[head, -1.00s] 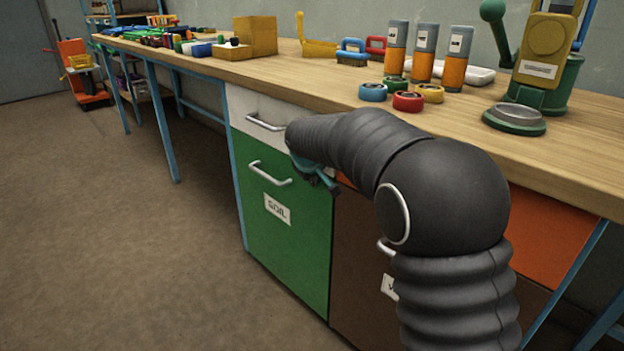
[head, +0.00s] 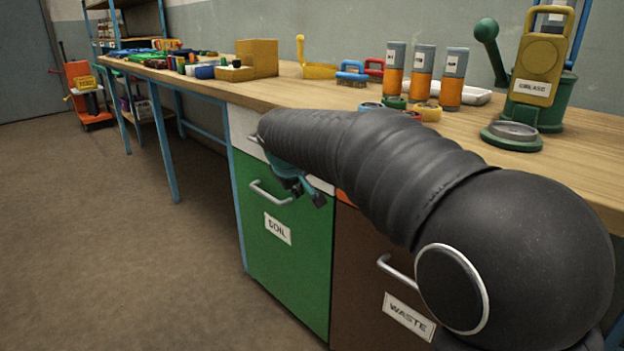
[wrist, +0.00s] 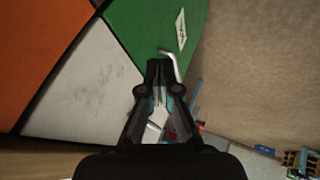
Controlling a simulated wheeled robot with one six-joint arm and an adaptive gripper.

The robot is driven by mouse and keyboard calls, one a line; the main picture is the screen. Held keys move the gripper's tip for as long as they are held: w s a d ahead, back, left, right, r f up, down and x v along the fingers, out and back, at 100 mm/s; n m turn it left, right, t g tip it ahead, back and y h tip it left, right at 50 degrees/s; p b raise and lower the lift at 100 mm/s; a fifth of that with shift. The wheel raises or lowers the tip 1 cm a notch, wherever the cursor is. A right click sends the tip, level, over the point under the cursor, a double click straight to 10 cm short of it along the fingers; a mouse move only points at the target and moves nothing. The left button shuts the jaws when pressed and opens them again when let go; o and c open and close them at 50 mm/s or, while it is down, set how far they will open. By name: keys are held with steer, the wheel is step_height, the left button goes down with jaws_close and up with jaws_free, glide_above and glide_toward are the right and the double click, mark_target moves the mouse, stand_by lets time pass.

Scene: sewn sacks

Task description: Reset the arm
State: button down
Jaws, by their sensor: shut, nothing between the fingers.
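My gripper (head: 303,193) hangs at the end of my dark, ribbed arm, in front of the cabinet under the workbench. In the wrist view my gripper (wrist: 159,68) points at the cabinet fronts, its fingertips together and nothing between them. The green SOIL door (head: 285,250) is just behind and below it in the head view. In the wrist view the green door (wrist: 145,32) and its handle (wrist: 168,62) lie just past the fingertips. I cannot tell whether the fingers touch the handle.
The wooden bench top (head: 290,92) runs above the gripper. It holds several orange-and-grey cylinders (head: 423,72), a green-and-yellow device (head: 540,75) and a yellow box (head: 257,58). The brown WASTE door (head: 365,262) is beside the green one. The floor (head: 110,250) at left is clear.

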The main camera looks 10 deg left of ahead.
steer(key=s+d+f+m+g, duration=0.1)
steer(key=s+d+f+g, duration=0.1)
steer(key=s+d+f, duration=0.35)
steer(key=s+d+m+p, duration=0.1)
steer(key=s+d+m, duration=0.7)
steer(key=s+d, duration=1.5)
steer(key=s, duration=0.4)
steer(key=shift+s+d, duration=0.3)
steer(key=shift+s, duration=0.05)
steer(key=shift+r, duration=0.1)
